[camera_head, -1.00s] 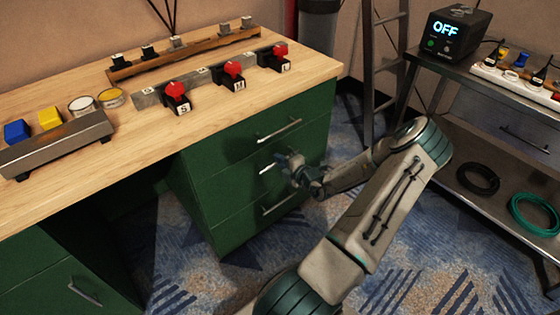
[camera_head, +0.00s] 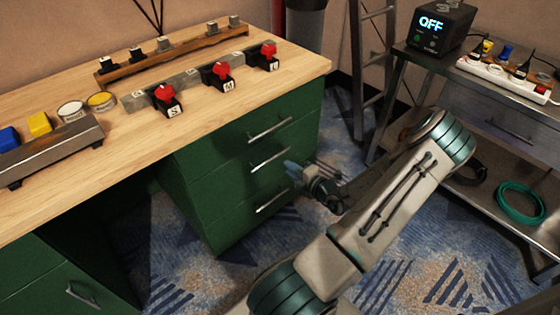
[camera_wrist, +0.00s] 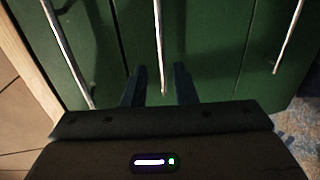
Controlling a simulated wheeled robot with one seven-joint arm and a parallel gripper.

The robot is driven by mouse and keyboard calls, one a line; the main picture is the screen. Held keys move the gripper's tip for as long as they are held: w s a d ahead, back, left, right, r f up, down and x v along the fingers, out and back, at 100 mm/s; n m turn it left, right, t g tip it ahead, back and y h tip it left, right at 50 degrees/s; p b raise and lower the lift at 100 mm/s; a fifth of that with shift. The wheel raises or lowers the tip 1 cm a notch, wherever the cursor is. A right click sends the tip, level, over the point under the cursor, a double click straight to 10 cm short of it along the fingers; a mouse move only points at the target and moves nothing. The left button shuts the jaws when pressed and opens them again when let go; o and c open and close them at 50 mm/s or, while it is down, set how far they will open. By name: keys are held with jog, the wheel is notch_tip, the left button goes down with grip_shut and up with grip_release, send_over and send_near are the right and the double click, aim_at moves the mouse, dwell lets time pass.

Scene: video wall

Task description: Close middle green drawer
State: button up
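The middle green drawer (camera_head: 235,182) is in the cabinet under the wooden worktop, between the top and bottom drawers. Its front looks flush or nearly flush with the others; a small gap cannot be ruled out. Its metal bar handle (camera_head: 270,157) shows whole in the head view. My gripper (camera_head: 292,168) is just right of and below that handle's right end. In the wrist view the two dark fingers of my gripper (camera_wrist: 159,80) are apart, with the near end of the middle handle (camera_wrist: 158,45) appearing between them. Contact cannot be told.
The top handle (camera_head: 270,130) and bottom handle (camera_head: 272,196) lie close to the middle one. The worktop (camera_head: 215,115) above carries red switches (camera_head: 166,95). A metal cart (camera_head: 455,90) stands at right. Patterned carpet (camera_head: 235,270) is free in front of the cabinet.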

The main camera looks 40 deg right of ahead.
jog(key=shift+s+r, duration=0.15)
jog(key=shift+s, duration=0.65)
jog(key=shift+s+r, duration=0.15)
jog(key=shift+s, duration=0.65)
jog(key=shift+w+r, duration=0.1)
jog(key=w+a+r+n+g+y+p, duration=0.2)
jog(key=a+r+n+g+y+p, duration=0.25)
jog(key=a+r+n, duration=0.7)
jog(key=w+a+r+n+g+y+p, duration=0.2)
jog(key=a+r+n+g+y+p, duration=0.3)
jog(key=a+r+n, duration=0.65)
jog(key=s+a+r+n+g+h+p, duration=0.1)
jog(key=s+a+r+n+h+p, duration=0.3)
jog(key=r+n, duration=0.6)
jog(key=s+a+r+n+g+h+p, duration=0.2)
jog(key=s+a+r+n+h+p, duration=0.2)
jog(key=r+n, duration=0.7)
jog(key=s+a+n+h, duration=0.1)
jog(key=s+a+n, duration=0.1)
jog(key=n, duration=0.7)
jog(key=shift+s+a+r+n, duration=0.15)
jog(key=shift+s+a+n, duration=0.2)
jog(key=shift+s, duration=0.35)
